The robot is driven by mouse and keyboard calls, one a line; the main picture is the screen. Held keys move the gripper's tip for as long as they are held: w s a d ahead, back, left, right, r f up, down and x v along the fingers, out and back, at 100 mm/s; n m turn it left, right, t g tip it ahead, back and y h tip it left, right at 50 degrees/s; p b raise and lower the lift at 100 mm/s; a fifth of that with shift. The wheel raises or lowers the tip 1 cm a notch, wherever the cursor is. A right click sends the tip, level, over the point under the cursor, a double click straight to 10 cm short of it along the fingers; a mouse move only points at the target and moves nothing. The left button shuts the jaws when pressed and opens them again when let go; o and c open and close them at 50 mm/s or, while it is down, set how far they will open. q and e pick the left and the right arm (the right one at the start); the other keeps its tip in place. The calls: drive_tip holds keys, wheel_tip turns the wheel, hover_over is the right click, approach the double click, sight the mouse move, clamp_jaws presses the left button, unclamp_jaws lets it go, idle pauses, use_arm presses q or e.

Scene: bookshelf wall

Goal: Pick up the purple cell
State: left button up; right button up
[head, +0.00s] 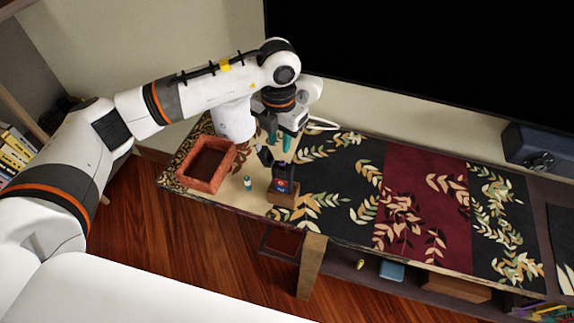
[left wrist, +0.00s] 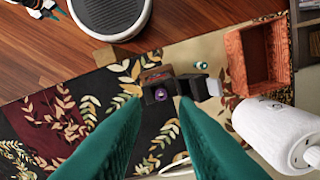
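A small purple cell (left wrist: 159,94) shows its round end in the left wrist view, set in a dark holder (left wrist: 158,86). In the head view a purple spot (head: 282,164) shows at the top of the dark holder (head: 281,185), which stands on a brown wooden block (head: 284,199). My left gripper (head: 280,145), with teal fingers, hangs above the holder. In the left wrist view its fingertips (left wrist: 160,100) are apart, on either side of the cell in the picture, with nothing seen between them but the view below.
A small teal-and-white cell (head: 248,183) stands beside the holder. The runner's right part is clear. A dark screen rises behind.

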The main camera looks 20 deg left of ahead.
sight(282, 163)
use_arm(q)
drive_tip(key=f, duration=0.2)
drive_tip(key=f+p, duration=0.1)
drive_tip(key=f, duration=0.1)
drive_tip(key=f+p, duration=0.1)
drive_tip(key=f, duration=0.2)
drive_tip(key=shift+w, duration=0.35)
drive_tip(key=shift+f, duration=0.4)
clamp_jaws()
use_arm(e)
drive_tip(key=shift+r, duration=1.2)
